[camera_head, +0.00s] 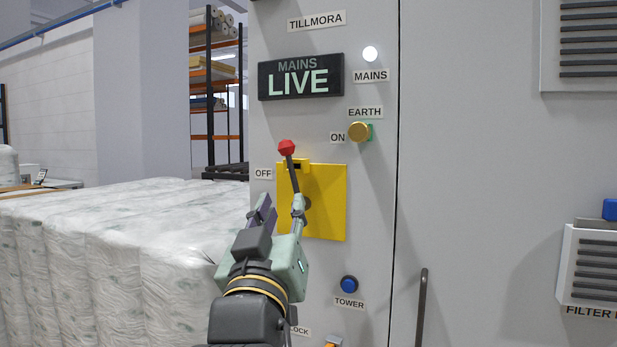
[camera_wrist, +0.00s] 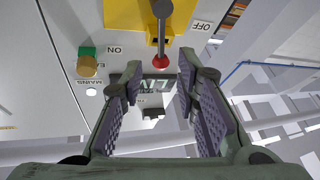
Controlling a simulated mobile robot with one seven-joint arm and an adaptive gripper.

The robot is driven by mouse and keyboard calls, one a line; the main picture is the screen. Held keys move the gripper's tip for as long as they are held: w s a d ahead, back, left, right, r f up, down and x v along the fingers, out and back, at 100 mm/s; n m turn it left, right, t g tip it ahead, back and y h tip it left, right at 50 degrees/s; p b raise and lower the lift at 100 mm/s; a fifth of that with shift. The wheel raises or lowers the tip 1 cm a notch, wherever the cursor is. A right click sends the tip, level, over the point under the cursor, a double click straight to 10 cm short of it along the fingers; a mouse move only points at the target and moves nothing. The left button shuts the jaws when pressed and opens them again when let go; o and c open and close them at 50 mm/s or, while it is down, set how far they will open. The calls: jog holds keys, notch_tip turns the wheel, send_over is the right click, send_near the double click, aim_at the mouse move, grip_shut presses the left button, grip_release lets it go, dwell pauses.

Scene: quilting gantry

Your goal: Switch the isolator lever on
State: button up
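The isolator lever is a dark rod with a red knob (camera_head: 287,147) on a yellow plate (camera_head: 329,200) on the grey cabinet. The lever points up and a little left, with the OFF label (camera_head: 262,173) to its left and the ON label (camera_head: 337,137) to its upper right. My gripper (camera_head: 281,207) is open and empty in front of the plate, below the knob in the head view, and hides part of the plate. In the wrist view, the red knob (camera_wrist: 161,62) shows between and beyond my open fingers (camera_wrist: 157,82); I see no contact.
A lit MAINS LIVE sign (camera_head: 301,77) and a white lamp (camera_head: 370,54) are above. A brass EARTH knob (camera_head: 358,131) is to the upper right, a blue TOWER button (camera_head: 349,284) below. White wrapped bales (camera_head: 120,235) stand close on the left.

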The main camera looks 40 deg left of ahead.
aim_at(292, 174)
jog(key=p+x, duration=0.2)
jog(key=x, duration=0.7)
jog(key=shift+w+a+r, duration=0.1)
jog(key=shift+w+a, duration=0.1)
jog(key=shift+w, duration=0.1)
jog(key=shift+c, duration=0.5)
grip_shut()
